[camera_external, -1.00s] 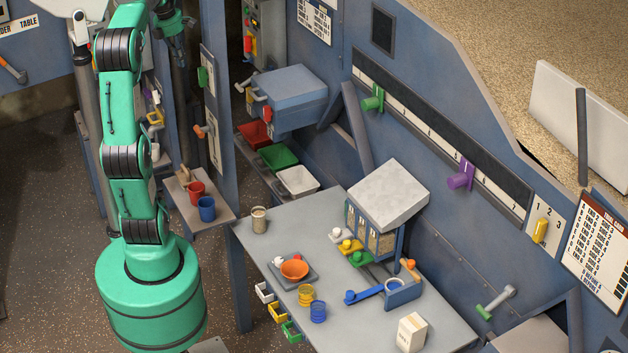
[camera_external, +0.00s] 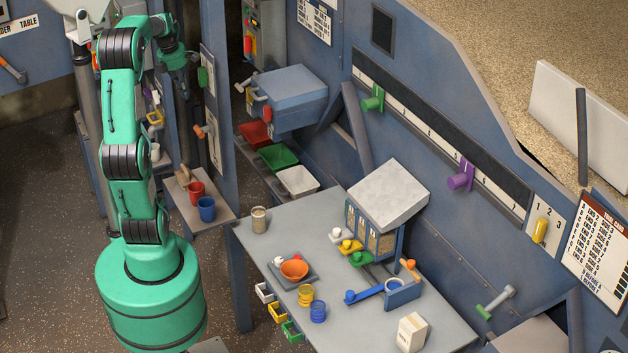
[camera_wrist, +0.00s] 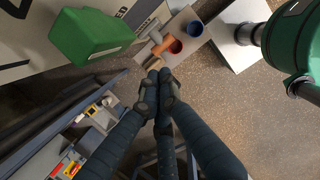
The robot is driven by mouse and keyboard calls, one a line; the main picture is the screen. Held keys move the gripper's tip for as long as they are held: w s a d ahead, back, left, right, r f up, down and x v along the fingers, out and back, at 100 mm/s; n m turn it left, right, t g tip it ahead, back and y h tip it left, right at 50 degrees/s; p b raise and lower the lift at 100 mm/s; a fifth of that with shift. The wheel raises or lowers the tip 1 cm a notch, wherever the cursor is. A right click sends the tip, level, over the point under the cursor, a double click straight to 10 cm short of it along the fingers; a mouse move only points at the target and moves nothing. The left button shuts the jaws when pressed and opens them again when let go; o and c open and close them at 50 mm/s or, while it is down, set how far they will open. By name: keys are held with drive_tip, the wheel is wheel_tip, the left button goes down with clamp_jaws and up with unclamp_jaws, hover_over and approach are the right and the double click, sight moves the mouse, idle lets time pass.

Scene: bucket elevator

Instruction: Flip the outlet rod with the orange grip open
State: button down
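An orange grip (camera_external: 201,131) on a short rod sticks out from a white plate on the blue post, below a green block (camera_external: 206,77). In the wrist view the orange grip (camera_wrist: 162,44) shows just beyond my fingertips, right of the green block (camera_wrist: 92,38). My gripper (camera_external: 180,62) hangs up and left of the orange grip in the external view. In the wrist view my gripper (camera_wrist: 158,76) has its fingertips together, with nothing visible between them, apart from the grip. Another orange-ended piece (camera_external: 408,264) is on the large table; which one is the outlet rod is not marked.
A small shelf (camera_external: 225,214) below the post holds a red cup (camera_external: 196,191) and a blue cup (camera_external: 207,208). The blue post (camera_external: 230,160) stands close to my gripper. The floor (camera_external: 50,190) left of my base is open.

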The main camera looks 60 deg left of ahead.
drive_tip(key=w+f, duration=0.1)
drive_tip(key=f, duration=0.8)
drive_tip(key=w+f, duration=0.1)
drive_tip(key=f, duration=0.3)
drive_tip(key=shift+w+f+b, duration=0.3)
drive_tip(key=shift+w, duration=0.05)
wheel_tip(320, 180, down, 11)
drive_tip(key=b, duration=0.1)
drive_tip(key=shift+r, duration=0.25)
wheel_tip(320, 180, up, 14)
drive_tip(key=p, duration=0.3)
hover_over(197, 128)
drive_tip(key=s, duration=0.3)
drive_tip(key=shift+s, duration=0.1)
idle(0.5)
